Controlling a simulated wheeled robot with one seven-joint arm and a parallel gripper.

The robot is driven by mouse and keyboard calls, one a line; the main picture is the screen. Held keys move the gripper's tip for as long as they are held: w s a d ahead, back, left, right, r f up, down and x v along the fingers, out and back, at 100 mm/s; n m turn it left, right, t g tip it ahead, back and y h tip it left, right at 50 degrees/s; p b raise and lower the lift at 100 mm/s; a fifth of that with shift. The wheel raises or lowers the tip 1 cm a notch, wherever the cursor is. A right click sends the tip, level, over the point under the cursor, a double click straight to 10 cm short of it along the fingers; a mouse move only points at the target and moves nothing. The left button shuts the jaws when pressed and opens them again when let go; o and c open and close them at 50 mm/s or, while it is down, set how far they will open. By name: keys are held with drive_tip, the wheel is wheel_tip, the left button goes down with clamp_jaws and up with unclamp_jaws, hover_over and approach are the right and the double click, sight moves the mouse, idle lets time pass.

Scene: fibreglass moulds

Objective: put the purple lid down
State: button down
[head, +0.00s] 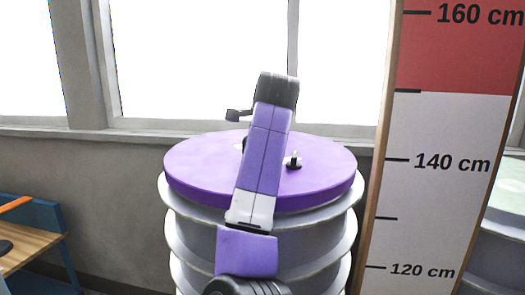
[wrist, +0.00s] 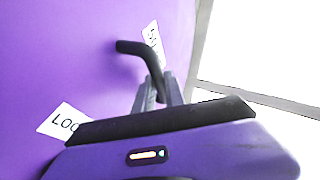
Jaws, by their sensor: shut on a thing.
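The purple lid (head: 325,165) is a broad round disc at the top of a grey ribbed drum (head: 310,238) in the head view. I cannot tell whether it rests on the rim or hangs just above it. In the wrist view the lid (wrist: 70,60) fills the left side, with a bent black handle (wrist: 133,47) standing out from it. My gripper (wrist: 159,88) is shut on this handle. In the head view my own arm hides the gripper and the lid's middle. A small black knob (head: 293,162) shows on the lid's top.
A height board (head: 440,180) with centimetre marks stands close to the drum's right. Windows and a sill (head: 140,127) are behind. A wooden table (head: 35,248) with a blue back is at far left. White labels (wrist: 64,121) lie on the lid, partly hidden.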

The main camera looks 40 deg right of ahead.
wheel_tip(320, 180, down, 2)
drive_tip(key=shift+f+b, duration=0.1)
drive_tip(key=shift+b, duration=0.5)
drive_tip(key=c, duration=1.4)
unclamp_jaws()
drive_tip(key=b+v, duration=0.1)
drive_tip(key=v, duration=1.1)
drive_tip(key=shift+b, duration=0.35)
drive_tip(key=shift+s, duration=0.15)
